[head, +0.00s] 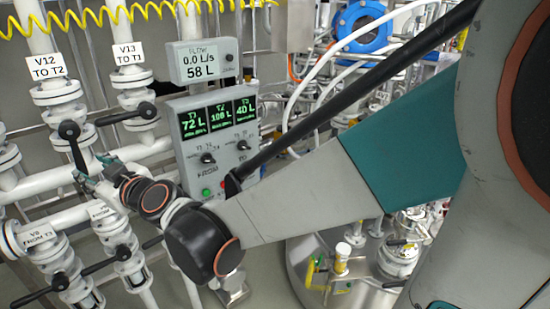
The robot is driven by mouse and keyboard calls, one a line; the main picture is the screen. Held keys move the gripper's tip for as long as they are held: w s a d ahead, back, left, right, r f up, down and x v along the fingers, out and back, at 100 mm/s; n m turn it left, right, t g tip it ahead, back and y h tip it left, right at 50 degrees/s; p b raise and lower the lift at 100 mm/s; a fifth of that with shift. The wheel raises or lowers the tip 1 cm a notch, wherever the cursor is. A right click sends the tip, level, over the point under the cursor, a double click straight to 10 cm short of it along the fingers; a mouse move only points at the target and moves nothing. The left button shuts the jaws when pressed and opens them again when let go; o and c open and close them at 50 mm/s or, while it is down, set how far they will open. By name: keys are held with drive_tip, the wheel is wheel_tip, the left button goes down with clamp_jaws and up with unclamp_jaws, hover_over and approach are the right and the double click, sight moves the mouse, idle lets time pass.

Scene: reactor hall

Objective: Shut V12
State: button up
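Valve V12 is on the left pipe under the label "V12 TO T2" (47,67). Its black lever (75,147) runs from a round hub down along the pipe, roughly in line with it. My gripper (92,169) is at the lower end of this lever, very close to it. I cannot tell whether it touches the lever. The fingers are small and partly hidden by my wrist, so their opening is unclear.
Beside V12, the V13 lever (118,117) points left, across its pipe. Lower valves, including one labelled V8 (38,238), sit below my wrist. A flow display (203,62) reads 0.0 L/s and 58 L. A control panel (215,135) stands right of the pipes.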

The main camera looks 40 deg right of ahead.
sight(76, 150)
drive_tip(key=s+d+f+g+b, duration=0.2)
drive_tip(key=s+f+g+b, duration=0.1)
drive_tip(key=s+f, duration=0.5)
drive_tip(key=shift+s+d+m+g+b, duration=0.3)
drive_tip(key=shift+s+g+b, duration=0.15)
drive_tip(key=shift+b, duration=0.25)
drive_tip(key=shift+w, duration=0.25)
drive_tip(key=c, duration=0.8)
drive_tip(key=w+m, duration=0.3)
drive_tip(key=w+d+m+y+p, duration=0.1)
drive_tip(key=w+m, duration=0.1)
drive_tip(key=m, duration=0.1)
drive_tip(key=w+d+m+y+p, duration=0.1)
drive_tip(key=w+m, duration=0.1)
drive_tip(key=w, duration=0.1)
drive_tip(key=shift+w+d+r+m+t, duration=0.1)
drive_tip(key=shift+w+r+m+t, duration=0.15)
drive_tip(key=shift+w+m+t, duration=0.15)
clamp_jaws()
drive_tip(key=w+d+m+t+y+p, duration=0.2)
drive_tip(key=w+d+m, duration=0.35)
drive_tip(key=m, duration=0.25)
drive_tip(key=s+a+r+b+x, duration=0.1)
drive_tip(key=b+x, duration=0.2)
drive_tip(key=x, duration=1)
drive_tip(key=shift+w+a+m, duration=0.25)
drive_tip(key=shift+a+m, duration=0.1)
drive_tip(key=shift+m, duration=0.05)
